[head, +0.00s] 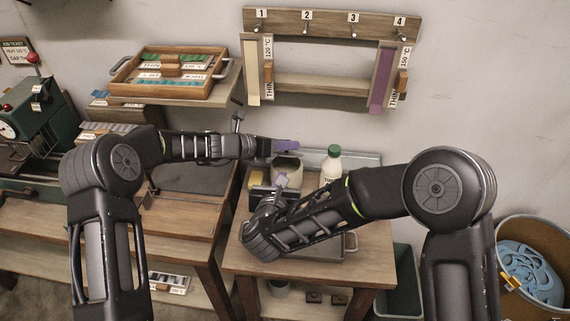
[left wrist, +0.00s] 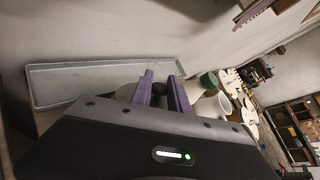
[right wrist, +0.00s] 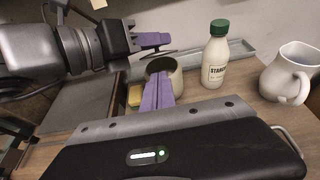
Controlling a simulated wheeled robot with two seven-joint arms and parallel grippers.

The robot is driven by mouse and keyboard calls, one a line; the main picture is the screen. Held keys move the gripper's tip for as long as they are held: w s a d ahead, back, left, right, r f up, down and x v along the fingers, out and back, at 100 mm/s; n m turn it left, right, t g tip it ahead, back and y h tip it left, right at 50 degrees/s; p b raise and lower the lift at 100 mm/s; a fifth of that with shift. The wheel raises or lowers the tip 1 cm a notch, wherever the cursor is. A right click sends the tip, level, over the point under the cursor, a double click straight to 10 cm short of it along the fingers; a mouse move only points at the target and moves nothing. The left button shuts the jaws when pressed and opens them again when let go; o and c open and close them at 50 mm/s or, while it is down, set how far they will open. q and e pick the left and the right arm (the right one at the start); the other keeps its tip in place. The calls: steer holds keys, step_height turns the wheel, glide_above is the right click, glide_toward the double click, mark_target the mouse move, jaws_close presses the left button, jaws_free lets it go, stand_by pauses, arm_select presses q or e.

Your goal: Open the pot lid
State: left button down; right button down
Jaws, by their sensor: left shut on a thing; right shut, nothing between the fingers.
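A small pale grey-beige pot (head: 288,163) stands on the right-hand wooden table; it also shows in the right wrist view (right wrist: 175,82), with a dark round top. My left gripper (head: 287,146) is just above the pot, its purple fingers pointing right. In the left wrist view its fingers (left wrist: 163,92) are slightly apart, with a small dark thing between them. I cannot make out the lid clearly. My right gripper (head: 281,181) is shut and empty at the pot's near side; its fingers (right wrist: 158,92) overlap the pot in the right wrist view.
A white bottle with a green cap (head: 332,164) stands right of the pot, and a white pitcher (right wrist: 289,75) further right. A long grey tray (left wrist: 60,82) lies along the wall. A yellow block (right wrist: 135,96) is left of the pot. A bin (head: 497,255) holds blue coils.

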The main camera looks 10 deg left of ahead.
steer(key=shift+f, duration=0.1)
steer(key=x, duration=1)
stand_by(0.3)
steer(key=shift+w+r, duration=0.55)
steer(key=shift+r, duration=0.25)
arm_select(q)
steer(key=c, duration=1.3)
jaws_free()
steer(key=shift+s+f, duration=0.1)
